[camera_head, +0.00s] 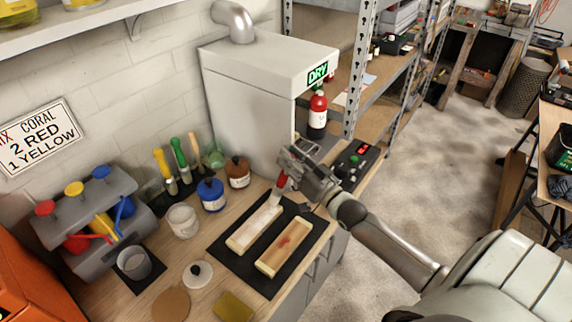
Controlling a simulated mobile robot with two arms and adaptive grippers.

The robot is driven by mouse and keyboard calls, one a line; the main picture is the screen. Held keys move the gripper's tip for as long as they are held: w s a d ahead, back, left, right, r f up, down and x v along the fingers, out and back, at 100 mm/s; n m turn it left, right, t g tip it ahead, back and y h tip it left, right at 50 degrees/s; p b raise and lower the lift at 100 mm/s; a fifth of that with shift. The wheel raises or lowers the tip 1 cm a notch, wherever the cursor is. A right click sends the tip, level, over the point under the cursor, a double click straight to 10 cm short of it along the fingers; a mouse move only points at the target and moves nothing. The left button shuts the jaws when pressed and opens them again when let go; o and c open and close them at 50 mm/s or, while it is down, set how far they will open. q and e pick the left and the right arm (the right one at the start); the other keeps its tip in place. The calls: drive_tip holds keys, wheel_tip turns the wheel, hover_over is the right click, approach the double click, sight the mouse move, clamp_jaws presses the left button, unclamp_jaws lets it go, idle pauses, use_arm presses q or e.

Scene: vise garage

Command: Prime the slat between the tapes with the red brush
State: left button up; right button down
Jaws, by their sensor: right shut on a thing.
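My right gripper (286,174) is shut on the red brush (282,181), whose handle tilts with its bristle end down. The bristles are at the far end of a pale, whitish slat (254,226); I cannot tell if they touch it. My left gripper is out of view.
Behind the mat stand an open white jar (183,220), a blue jar (211,194) and a brown jar (237,171). Yellow and green brushes (179,153) stand in a dark rack. A grey DRY cabinet (245,100) rises behind.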

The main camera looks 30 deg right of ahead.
drive_tip(key=shift+d, duration=0.1)
drive_tip(key=shift+s+a+r+p, duration=0.1)
drive_tip(key=shift+s+a+p, duration=0.15)
drive_tip(key=shift+a+p, duration=0.5)
drive_tip(key=s+a+p, duration=0.5)
drive_tip(key=a, duration=0.9)
drive_tip(key=shift+s+a+p, duration=0.15)
drive_tip(key=shift+a+p, duration=0.15)
drive_tip(key=shift+p, duration=0.1)
idle(0.4)
